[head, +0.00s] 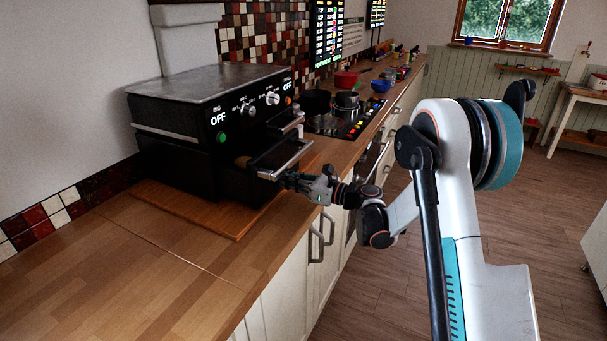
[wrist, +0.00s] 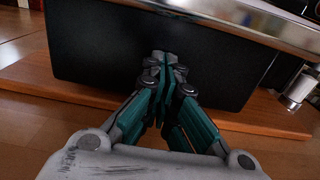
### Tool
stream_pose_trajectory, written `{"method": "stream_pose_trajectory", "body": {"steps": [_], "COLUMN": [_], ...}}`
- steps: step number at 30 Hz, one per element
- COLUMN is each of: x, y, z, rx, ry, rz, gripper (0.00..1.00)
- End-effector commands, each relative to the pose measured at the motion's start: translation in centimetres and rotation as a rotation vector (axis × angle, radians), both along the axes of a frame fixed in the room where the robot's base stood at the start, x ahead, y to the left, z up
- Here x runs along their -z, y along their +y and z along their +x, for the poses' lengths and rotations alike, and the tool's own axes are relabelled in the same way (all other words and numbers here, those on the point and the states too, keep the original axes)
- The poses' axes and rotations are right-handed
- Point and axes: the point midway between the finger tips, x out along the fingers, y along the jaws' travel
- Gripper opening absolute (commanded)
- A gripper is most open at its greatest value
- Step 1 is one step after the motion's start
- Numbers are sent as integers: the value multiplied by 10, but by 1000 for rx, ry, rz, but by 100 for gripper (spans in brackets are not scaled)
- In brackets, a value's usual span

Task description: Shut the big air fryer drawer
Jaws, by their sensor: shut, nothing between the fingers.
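The black air fryer (head: 215,110) stands on the counter, with a "BIG OFF" label at its left front. Its big drawer (head: 228,180) is pulled out toward the counter's front edge, and something brownish shows inside. The drawer's silver handle (head: 288,160) crosses its front; it also spans the top of the wrist view (wrist: 240,22). My gripper (head: 287,179) is at the drawer's front, just below the handle. In the wrist view my gripper (wrist: 165,62) is shut and empty, its tips against or very near the black drawer front (wrist: 105,50); contact cannot be told.
A wooden board (head: 190,207) lies under the air fryer. A second silver handle (head: 292,122) is just behind the big drawer. A hob with dark pots (head: 347,101) stands further along. The counter at the near left (head: 120,270) is clear.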

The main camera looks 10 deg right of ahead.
Motion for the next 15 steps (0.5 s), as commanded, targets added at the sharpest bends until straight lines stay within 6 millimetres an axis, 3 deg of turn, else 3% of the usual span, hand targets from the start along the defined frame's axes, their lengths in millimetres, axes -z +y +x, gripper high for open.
{"method": "stream_pose_trajectory", "body": {"steps": [15], "x": [0], "y": [42], "z": [31], "rx": [-1], "ry": [0], "rz": [0], "gripper": [0]}}
